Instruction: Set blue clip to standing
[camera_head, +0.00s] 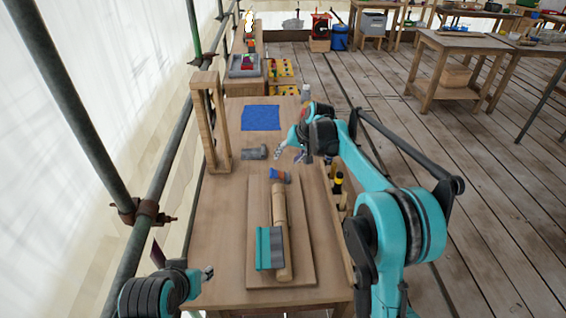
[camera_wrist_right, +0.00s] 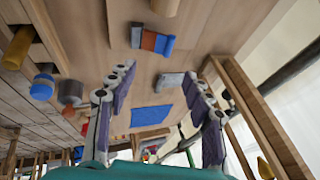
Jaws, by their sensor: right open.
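A small blue-and-orange piece (camera_head: 279,175), which may be the blue clip, lies at the far end of a wooden rod (camera_head: 279,210) on a wooden board (camera_head: 305,262). In the right wrist view the piece (camera_wrist_right: 153,41) shows blue, orange and grey parts, low on the wood; I cannot tell its exact pose. My right gripper (camera_head: 290,153) is open and empty, just beyond the piece; its spread fingers (camera_wrist_right: 157,78) show in the wrist view, apart from it. My left gripper (camera_head: 208,273) is at the table's near left, its fingers mostly hidden.
A teal-and-grey block (camera_head: 269,248) lies against the rod's near end. A grey block (camera_head: 255,153) and a blue mat (camera_head: 261,118) lie farther back. A wooden frame (camera_head: 211,125) stands at the left. A holder with a yellow-and-black tool (camera_head: 338,184) lines the right edge.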

